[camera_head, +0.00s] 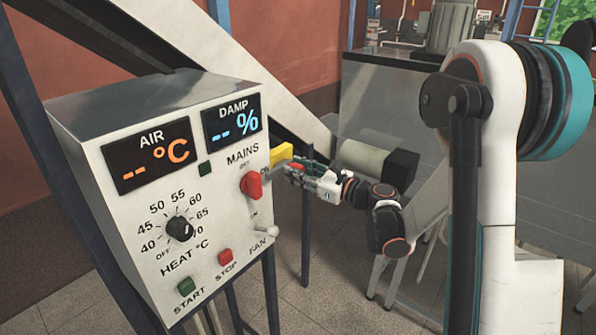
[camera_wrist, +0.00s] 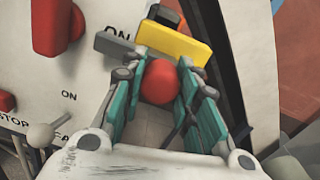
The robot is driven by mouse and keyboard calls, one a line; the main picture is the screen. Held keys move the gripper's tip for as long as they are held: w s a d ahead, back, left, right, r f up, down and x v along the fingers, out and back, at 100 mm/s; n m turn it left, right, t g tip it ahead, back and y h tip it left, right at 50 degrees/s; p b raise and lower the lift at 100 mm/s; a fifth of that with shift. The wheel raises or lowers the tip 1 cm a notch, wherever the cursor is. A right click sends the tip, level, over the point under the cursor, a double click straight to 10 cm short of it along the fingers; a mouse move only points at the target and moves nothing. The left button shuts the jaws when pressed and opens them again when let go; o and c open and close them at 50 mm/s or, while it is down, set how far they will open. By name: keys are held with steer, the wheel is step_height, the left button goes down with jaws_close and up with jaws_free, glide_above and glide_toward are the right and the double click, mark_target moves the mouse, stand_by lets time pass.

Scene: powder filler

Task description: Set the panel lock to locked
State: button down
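A yellow block (camera_head: 281,153) sticks out from the right side of the control panel, level with the MAINS label. In the wrist view the yellow block (camera_wrist: 172,45) lies across the top, beside a grey bar (camera_wrist: 115,44) and a dark piece behind it. A rounded red knob (camera_wrist: 161,82) is just in front of the yellow block. My gripper (camera_wrist: 161,85) has its fingers on both sides of the red knob, and they appear to touch it. In the head view my gripper (camera_head: 300,172) reaches in from the right. No lock lettering is readable.
The panel front (camera_head: 187,170) carries a red MAINS switch (camera_head: 251,185), a white FAN lever (camera_head: 268,232), a black HEAT dial (camera_head: 180,228), and START and STOP buttons. Dark frame posts (camera_head: 305,215) stand close beside the panel. A grey cylinder with a black end (camera_head: 402,168) is behind my gripper.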

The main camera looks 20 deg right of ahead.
mark_target(280, 172)
steer(key=shift+s+a+b, duration=0.35)
steer(key=shift+s+a, duration=0.15)
steer(key=shift+a, duration=0.2)
steer(key=shift+s+a+b, duration=0.35)
steer(key=shift+s+a, duration=0.15)
steer(key=shift+a, duration=0.2)
steer(key=shift+d, duration=0.1)
steer(key=c, duration=1.2)
jaws_free()
steer(key=shift+c, duration=0.2)
steer(key=v, duration=1.2)
